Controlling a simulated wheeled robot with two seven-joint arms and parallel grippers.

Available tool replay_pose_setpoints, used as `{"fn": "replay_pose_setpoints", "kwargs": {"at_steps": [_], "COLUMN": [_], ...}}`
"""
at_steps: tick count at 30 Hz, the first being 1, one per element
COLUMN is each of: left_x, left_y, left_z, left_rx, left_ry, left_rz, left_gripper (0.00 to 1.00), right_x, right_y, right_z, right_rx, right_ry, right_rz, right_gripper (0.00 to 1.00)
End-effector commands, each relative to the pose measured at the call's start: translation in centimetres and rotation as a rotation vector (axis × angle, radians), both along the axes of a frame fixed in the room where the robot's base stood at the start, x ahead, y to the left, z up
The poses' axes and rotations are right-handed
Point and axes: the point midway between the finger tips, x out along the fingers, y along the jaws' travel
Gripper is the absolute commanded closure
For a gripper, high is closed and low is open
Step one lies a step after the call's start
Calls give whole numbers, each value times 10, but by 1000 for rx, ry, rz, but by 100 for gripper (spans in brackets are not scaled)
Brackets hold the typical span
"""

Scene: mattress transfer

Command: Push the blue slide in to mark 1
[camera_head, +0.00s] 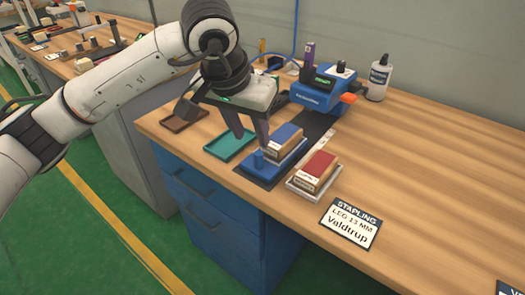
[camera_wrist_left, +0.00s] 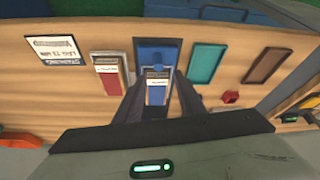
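The blue slide (camera_head: 254,167) sits on a dark track (camera_head: 312,128) at the table's front edge, a small blue knob standing on its near end. A blue-topped cardboard block (camera_head: 284,139) rests on the slide. In the left wrist view the slide (camera_wrist_left: 170,55) and block (camera_wrist_left: 157,92) also show. My left gripper (camera_head: 250,130) points down above the slide, its fingers apart. In the left wrist view the fingers (camera_wrist_left: 158,100) appear on either side of the block; I cannot tell whether they touch it. A small pale label (camera_head: 328,133) lies beside the track, its writing unreadable.
A blue stapling machine (camera_head: 318,92) stands behind the slide, a white bottle (camera_head: 379,78) to its right. A red-topped block (camera_head: 319,168) sits on a pale tray just right. A teal tray (camera_head: 218,152) and brown tray (camera_head: 173,124) lie left. The table's right is mostly clear.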

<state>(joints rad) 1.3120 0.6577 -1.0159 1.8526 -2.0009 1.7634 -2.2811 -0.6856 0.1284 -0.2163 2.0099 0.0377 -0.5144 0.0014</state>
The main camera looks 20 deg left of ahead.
Motion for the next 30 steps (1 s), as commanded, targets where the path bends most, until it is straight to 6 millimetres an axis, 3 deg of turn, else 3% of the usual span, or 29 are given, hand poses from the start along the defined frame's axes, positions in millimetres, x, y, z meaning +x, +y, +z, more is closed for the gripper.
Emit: {"fn": "replay_pose_setpoints", "kwargs": {"at_steps": [9, 15, 26, 30], "left_x": [21, 31, 33, 33], "left_y": [-5, -7, -7, -7], "left_z": [-56, -78, -84, -84], "left_rx": [-4, -5, -6, -6], "left_ry": [6, 4, 2, 2], "left_rz": [-1, -1, -1, -1], "left_gripper": [64, 64, 64, 85], "right_x": [-2, -2, -2, -2], "right_y": [1, 1, 0, 0], "right_z": [-2, -2, -2, -2], "right_rx": [2, 2, 2, 2], "right_ry": [4, 5, 5, 5], "right_rz": [0, 0, -1, -1], "right_gripper": [35, 35, 35, 35]}}
